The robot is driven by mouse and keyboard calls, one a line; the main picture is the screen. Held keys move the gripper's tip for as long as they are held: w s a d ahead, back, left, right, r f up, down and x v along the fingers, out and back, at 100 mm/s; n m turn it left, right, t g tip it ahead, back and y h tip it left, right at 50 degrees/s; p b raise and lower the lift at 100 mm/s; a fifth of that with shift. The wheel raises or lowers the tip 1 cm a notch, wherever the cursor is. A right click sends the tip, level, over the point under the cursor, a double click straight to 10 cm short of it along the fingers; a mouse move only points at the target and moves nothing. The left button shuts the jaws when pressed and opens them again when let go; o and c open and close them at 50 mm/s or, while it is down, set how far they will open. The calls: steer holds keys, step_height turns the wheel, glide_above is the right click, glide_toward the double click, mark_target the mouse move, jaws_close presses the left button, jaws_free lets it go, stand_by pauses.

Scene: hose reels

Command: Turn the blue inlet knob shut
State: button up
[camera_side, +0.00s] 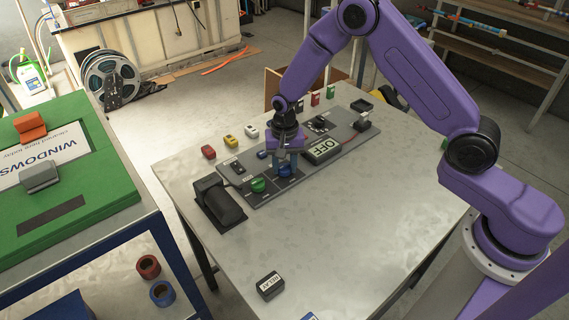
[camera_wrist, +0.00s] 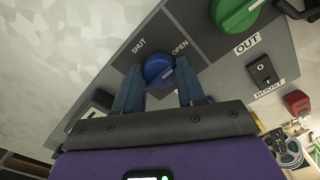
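The blue inlet knob (camera_wrist: 158,70) is a round dial on the grey panel, between the printed words SHUT on its left and OPEN on its right. In the side view the blue knob (camera_side: 285,171) is directly under my gripper (camera_side: 286,160), partly covered by it. In the wrist view the blue fingers of my gripper (camera_wrist: 160,66) point at the panel, spread apart, one on each side of the knob. No firm grip on it shows. I cannot read clearly which way the knob points.
A green knob (camera_side: 258,185), labelled OUT in the wrist view, is beside the blue one. The panel also carries an OFF display (camera_side: 323,150) and a BOOST switch (camera_wrist: 262,70). A black pedal-like block (camera_side: 219,203) lies at its left end. The table front is mostly clear except a relay box (camera_side: 270,286).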

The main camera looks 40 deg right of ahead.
mark_target(284, 166)
steer(key=shift+n, duration=0.4)
steer(key=n, duration=0.3)
steer(key=shift+n, duration=0.4)
steer(key=n, duration=0.4)
steer(key=shift+n, duration=0.3)
steer(key=n, duration=0.8)
steer(key=shift+n, duration=0.3)
steer(key=o, duration=1.1)
steer(key=shift+c, duration=0.2)
step_height(284, 166, up, 18)
steer(key=shift+f, duration=0.2)
